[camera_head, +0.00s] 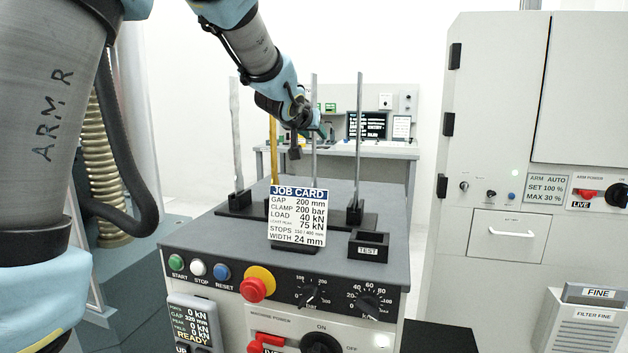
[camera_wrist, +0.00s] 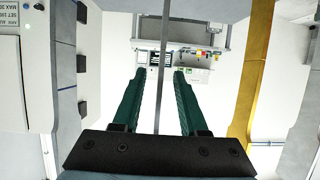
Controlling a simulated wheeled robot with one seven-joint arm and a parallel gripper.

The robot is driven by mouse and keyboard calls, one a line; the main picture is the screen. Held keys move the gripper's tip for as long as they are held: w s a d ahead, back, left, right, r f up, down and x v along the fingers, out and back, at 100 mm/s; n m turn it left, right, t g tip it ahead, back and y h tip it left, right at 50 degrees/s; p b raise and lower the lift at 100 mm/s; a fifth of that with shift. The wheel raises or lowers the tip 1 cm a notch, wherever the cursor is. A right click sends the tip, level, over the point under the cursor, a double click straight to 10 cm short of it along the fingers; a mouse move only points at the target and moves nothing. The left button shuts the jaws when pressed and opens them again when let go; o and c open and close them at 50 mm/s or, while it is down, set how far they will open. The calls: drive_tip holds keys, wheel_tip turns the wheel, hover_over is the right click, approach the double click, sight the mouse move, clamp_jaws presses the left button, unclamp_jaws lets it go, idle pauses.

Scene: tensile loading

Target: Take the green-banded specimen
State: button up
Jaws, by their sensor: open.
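Several tall thin specimens stand upright in a black rack (camera_head: 355,217) on the dark top of the machine console. A narrow grey specimen (camera_head: 314,90) rises at my gripper (camera_head: 318,132). In the wrist view the same narrow grey bar (camera_wrist: 162,75) runs between the two dark green fingers of my gripper (camera_wrist: 159,75), which are open, with a gap on each side. I see no green band on any specimen; my gripper hides part of the narrow one. A yellow specimen (camera_head: 273,150) stands just left, and shows at the right of the wrist view (camera_wrist: 248,80).
A grey specimen (camera_head: 235,130) stands far left and another (camera_head: 359,140) stands right. A job card (camera_head: 298,216) stands in front of the rack, beside a TEST holder (camera_head: 369,246). A tall cabinet (camera_head: 490,120) closes the right side. A bench (camera_head: 400,152) is behind.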

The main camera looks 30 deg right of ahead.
drive_tip(key=shift+w+d+f, duration=0.1)
drive_tip(key=shift+w+d, duration=0.1)
drive_tip(key=shift+c, duration=0.2)
clamp_jaws()
idle(1.2)
